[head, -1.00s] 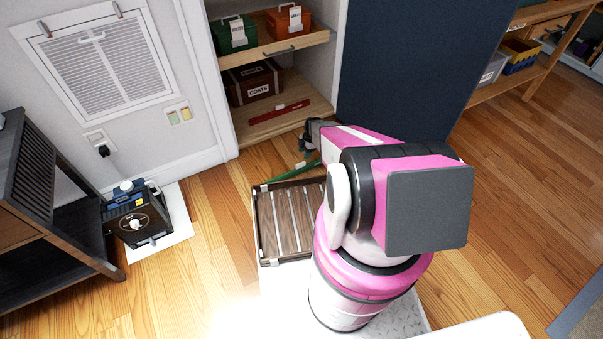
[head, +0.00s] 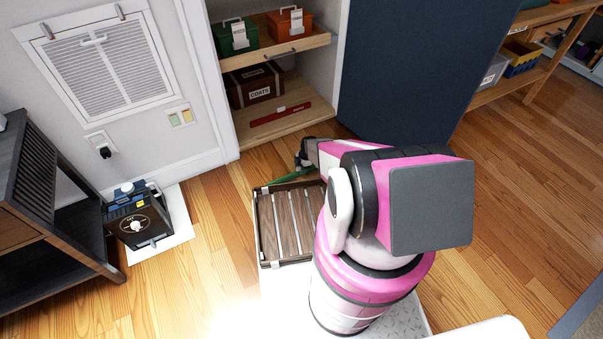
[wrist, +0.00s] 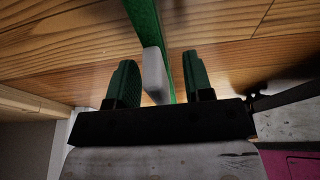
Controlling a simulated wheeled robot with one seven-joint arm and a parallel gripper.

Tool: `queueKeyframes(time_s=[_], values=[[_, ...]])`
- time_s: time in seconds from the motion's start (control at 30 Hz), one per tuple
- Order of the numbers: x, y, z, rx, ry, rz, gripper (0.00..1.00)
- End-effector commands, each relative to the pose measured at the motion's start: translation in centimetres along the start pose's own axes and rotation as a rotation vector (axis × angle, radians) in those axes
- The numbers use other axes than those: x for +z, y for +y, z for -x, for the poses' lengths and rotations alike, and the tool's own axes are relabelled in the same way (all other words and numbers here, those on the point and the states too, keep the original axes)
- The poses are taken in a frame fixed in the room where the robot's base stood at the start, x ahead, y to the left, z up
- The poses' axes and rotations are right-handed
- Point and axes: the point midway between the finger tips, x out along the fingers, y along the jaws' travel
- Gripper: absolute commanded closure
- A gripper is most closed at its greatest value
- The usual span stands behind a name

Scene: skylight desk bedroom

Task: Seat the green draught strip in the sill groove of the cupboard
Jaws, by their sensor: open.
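The green draught strip (head: 288,178) lies along the far rim of the dark slatted wooden tray (head: 262,228) in the head view. In the wrist view, the green strip (wrist: 146,22) with a pale grey block on it runs up the picture between my fingers. My gripper (wrist: 158,68) is open, with one green-padded finger on each side of the strip and gaps showing. In the head view my gripper (head: 304,163) is at the strip's right end, partly hidden by my arm. The cupboard (head: 285,133) stands open beyond; its sill groove is not clearly visible.
On the cupboard's bottom board lie a red bar (head: 280,114) and a COATS box (head: 254,84). Green and orange boxes stand on the shelf above. A dark blue panel (head: 415,70) is at the right. Floor (head: 218,200) is clear left of the tray.

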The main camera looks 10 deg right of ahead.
Motion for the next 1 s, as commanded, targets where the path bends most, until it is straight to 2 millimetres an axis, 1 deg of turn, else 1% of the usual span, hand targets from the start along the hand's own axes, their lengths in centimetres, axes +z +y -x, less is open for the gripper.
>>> queueKeyframes(time_s=[0.17,0.2,0.27,0.3,0.33,0.37,0.77,0.87,1.0], values=[[0.0,0.0,-0.1,0.001,0.000,0.000,0.53],[0.0,0.0,0.0,0.001,0.000,0.000,0.56],[0.0,0.0,0.0,0.001,0.000,0.000,0.76],[0.0,0.0,0.0,0.001,0.000,0.000,0.89],[0.0,0.0,0.0,0.001,0.000,0.000,0.99],[0.0,0.0,0.0,0.001,0.000,0.000,1.00],[-0.1,0.0,0.2,0.001,0.000,0.000,1.00],[-0.2,0.0,0.5,0.001,0.000,0.000,1.00],[-0.4,0.0,1.5,0.002,0.000,0.000,1.00]])
